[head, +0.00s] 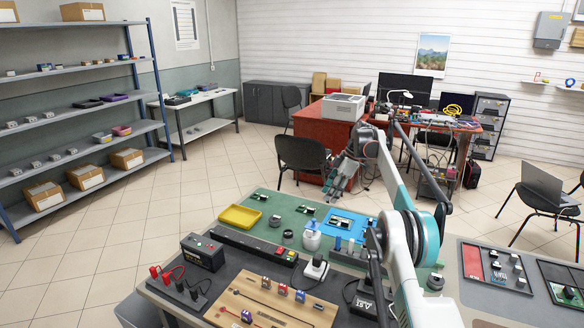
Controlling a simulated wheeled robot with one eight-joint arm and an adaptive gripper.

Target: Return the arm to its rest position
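My arm rises from the lower right of the head view and reaches out over the workbench (262,208), bent at a large teal-ringed joint. My gripper (338,184) hangs at the arm's far end, pointing down, near the bench's far edge and clear of the things on it. Its fingers are small and dark here, so I cannot tell how far apart they are. I see nothing held between them.
A black chair (303,157) stands beyond. The tiled floor at left is clear.

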